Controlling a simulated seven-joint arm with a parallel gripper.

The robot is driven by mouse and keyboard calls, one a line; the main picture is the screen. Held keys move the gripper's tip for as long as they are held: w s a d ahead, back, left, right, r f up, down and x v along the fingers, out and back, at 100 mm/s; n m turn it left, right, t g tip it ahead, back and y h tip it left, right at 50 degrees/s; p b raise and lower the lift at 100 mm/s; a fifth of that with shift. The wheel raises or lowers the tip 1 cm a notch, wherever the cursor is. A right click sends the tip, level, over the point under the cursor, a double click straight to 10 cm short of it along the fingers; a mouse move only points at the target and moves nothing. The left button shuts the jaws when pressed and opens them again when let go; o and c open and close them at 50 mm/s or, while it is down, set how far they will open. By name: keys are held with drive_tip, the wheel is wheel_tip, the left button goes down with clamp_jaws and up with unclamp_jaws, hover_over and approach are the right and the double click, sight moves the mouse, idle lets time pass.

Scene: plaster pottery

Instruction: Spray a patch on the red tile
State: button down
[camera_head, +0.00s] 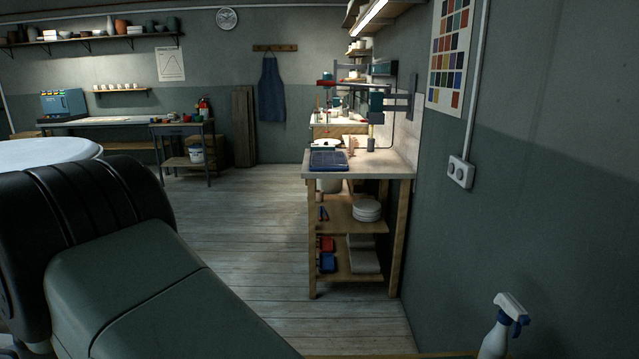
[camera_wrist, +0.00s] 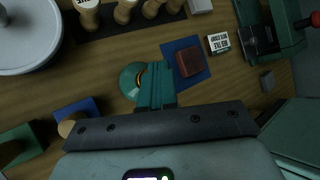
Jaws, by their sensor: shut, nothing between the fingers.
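A dark red tile (camera_wrist: 188,62) lies on a blue mat (camera_wrist: 172,47) on the wooden table in the wrist view, just above and right of my gripper. My gripper (camera_wrist: 155,78) is shut and empty, its teal fingers pointing at the table, apart from the tile. A white spray bottle with a blue collar and white head (camera_head: 503,322) stands upright at the lower right of the head view; its base is cut off. I cannot make out the bottle in the wrist view. The fingers and wrist hide part of the table.
A round teal object with an orange mark (camera_wrist: 130,84) shows beside the fingers. A small printed card or box (camera_wrist: 218,42) lies right of the mat. Wooden-handled stamps (camera_wrist: 124,11) stand above, a grey disc (camera_wrist: 35,35) at upper left, a green machine (camera_wrist: 262,40) at upper right.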

drive_tip(key=shift+r, duration=0.6)
drive_tip(key=shift+r, duration=0.1)
drive_tip(key=shift+r, duration=2.9)
